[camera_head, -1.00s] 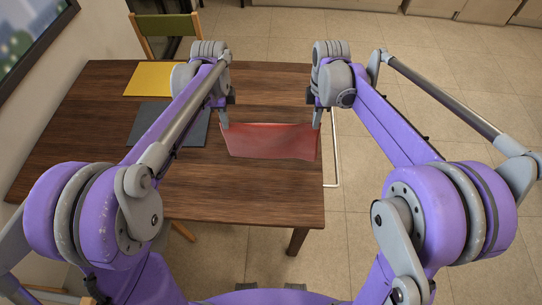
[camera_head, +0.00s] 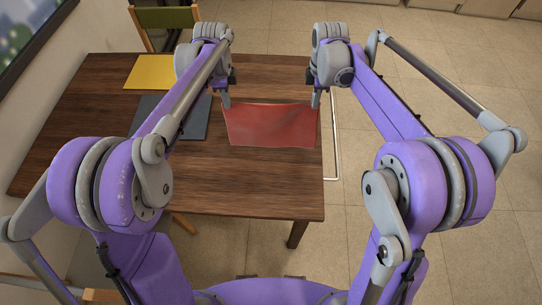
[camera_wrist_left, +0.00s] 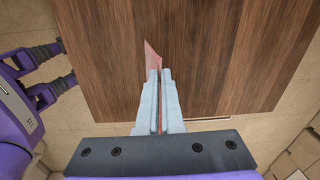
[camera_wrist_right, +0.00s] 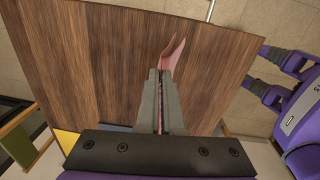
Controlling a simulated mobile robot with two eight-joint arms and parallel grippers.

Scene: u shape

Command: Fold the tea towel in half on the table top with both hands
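The red tea towel (camera_head: 270,127) is stretched between my two grippers at the right part of the wooden table (camera_head: 262,188). Its upper edge runs from one gripper to the other, and its near part hangs toward me. My left gripper (camera_head: 226,101) is shut on the towel's left upper corner. In the left wrist view a strip of towel (camera_wrist_left: 152,58) comes out beyond the closed fingers (camera_wrist_left: 155,75). My right gripper (camera_head: 316,101) is shut on the right upper corner. In the right wrist view the towel (camera_wrist_right: 173,54) sticks out past the fingers (camera_wrist_right: 161,76). I cannot tell whether its lower edge touches the table.
A yellow mat (camera_head: 152,72) and a dark grey mat (camera_head: 180,117) lie on the table's left part. A green-backed chair (camera_head: 166,22) stands behind the table. A white rail (camera_head: 337,160) runs by the right edge. The table's near part is bare.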

